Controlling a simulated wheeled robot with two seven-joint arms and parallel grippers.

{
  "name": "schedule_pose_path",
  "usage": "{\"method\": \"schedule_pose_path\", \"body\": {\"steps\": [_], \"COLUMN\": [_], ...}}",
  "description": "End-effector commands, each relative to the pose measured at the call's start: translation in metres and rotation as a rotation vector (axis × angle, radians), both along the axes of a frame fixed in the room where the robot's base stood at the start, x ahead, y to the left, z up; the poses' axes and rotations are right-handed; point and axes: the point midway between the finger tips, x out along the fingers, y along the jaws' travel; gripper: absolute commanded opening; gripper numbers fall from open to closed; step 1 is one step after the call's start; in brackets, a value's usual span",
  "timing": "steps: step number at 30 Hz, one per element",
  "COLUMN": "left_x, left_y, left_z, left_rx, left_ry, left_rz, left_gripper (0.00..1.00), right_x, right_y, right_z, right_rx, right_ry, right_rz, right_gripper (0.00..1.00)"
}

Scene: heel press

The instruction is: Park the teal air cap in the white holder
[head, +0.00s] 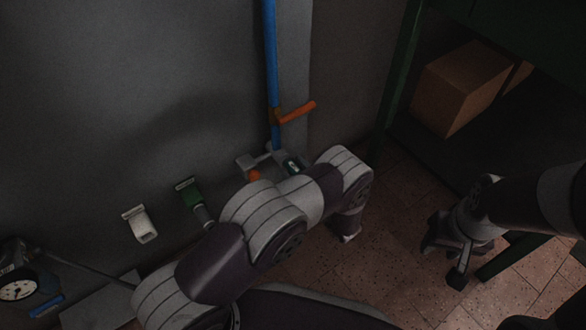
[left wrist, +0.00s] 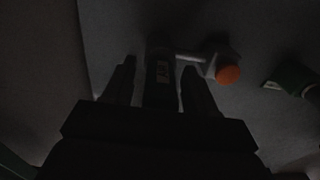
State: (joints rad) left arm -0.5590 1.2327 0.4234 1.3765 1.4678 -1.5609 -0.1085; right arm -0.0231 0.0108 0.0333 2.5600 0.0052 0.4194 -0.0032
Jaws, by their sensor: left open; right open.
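A dark teal piece with a pale mark, which looks like the teal air cap (head: 292,165), sits at the wall fitting beside the foot of the blue pipe. In the left wrist view a dark body with a pale label (left wrist: 162,72) lies between my left fingers; it appears to be the same piece, and contact cannot be told. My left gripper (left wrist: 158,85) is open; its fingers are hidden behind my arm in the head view. The white holder (head: 139,223) is on the wall at lower left, with nothing visible in it. My right gripper (head: 445,262) is open and empty above the floor.
A green holder (head: 187,190) holds a grey piece. A blue pipe (head: 271,70) has an orange lever (head: 297,112). A gauge (head: 18,289) and a boxed shelf (head: 460,85) flank this area.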

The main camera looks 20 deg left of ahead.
Motion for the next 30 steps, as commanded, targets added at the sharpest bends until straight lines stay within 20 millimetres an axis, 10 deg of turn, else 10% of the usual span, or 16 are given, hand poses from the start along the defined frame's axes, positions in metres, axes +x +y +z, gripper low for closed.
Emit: {"method": "schedule_pose_path", "body": {"steps": [19, 24, 30], "left_x": [-0.0001, -0.0001, -0.0009], "left_y": [-0.0001, -0.0001, -0.0016], "left_z": [0.0001, 0.0001, 0.0003], "left_rx": [0.000, 0.000, 0.000], "left_ry": [0.000, 0.000, 0.000], "left_rz": [0.000, 0.000, -0.001], "left_gripper": [0.57, 0.05, 0.00], "right_x": [0.0000, 0.0000, 0.0000], "right_y": [0.0000, 0.0000, 0.0000], "right_z": [0.0011, 0.0011, 0.0014], "right_rx": [0.000, 0.000, 0.000], "right_ry": [0.000, 0.000, 0.000], "right_rz": [0.000, 0.000, 0.000], "right_gripper": [0.43, 0.43, 0.43]}}
